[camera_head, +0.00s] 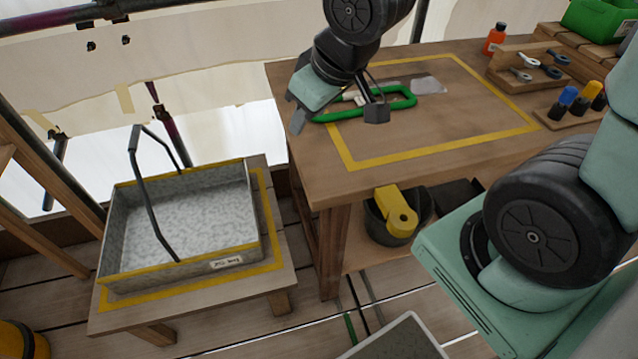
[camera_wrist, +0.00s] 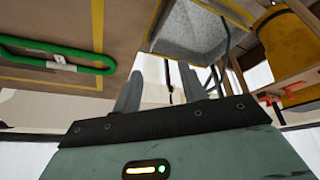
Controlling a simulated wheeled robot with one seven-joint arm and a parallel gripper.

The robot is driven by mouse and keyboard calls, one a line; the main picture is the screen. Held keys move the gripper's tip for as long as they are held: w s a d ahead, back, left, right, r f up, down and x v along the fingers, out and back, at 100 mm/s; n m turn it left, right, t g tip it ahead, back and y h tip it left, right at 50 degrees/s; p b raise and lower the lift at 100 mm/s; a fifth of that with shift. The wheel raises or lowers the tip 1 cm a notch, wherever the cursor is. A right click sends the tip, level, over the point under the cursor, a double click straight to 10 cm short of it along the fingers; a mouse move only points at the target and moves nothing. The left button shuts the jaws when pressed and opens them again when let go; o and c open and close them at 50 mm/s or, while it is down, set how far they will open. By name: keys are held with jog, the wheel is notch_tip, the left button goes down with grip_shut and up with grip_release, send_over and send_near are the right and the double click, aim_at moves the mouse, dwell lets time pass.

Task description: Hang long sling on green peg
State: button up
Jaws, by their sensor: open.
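A long green loop with a white tag, which looks like the sling (camera_head: 405,101), lies on the workbench inside a yellow taped outline. It also shows at the left of the wrist view (camera_wrist: 85,64). My gripper (camera_head: 337,117) is above the left part of the loop in the head view and hides some of it. Its two fingers are apart, and nothing shows between them in the wrist view (camera_wrist: 160,86). No green peg can be clearly made out. A thin green-ended rod (camera_head: 350,328) shows low near the floor, but I cannot tell whether it is a peg.
A grey tray with a tall handle (camera_head: 107,238) stands on a low table at left. A wooden rack with small tools (camera_head: 515,62), an orange bottle (camera_head: 494,40), coloured-top containers (camera_head: 566,97) and a green bin (camera_head: 597,20) are at the bench's right. A dark bucket (camera_head: 386,232) sits below.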

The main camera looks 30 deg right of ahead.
jog(key=s+a+n+g, duration=0.1)
jog(key=s+a+g, duration=0.1)
jog(key=s, duration=0.5)
jog(key=s+a+n+g, duration=0.2)
jog(key=s+a, duration=0.3)
jog(key=s, duration=0.3)
jog(key=shift+s+a+g+h, duration=0.15)
jog(key=shift+s+g+h, duration=0.05)
jog(key=shift+g+h, duration=0.25)
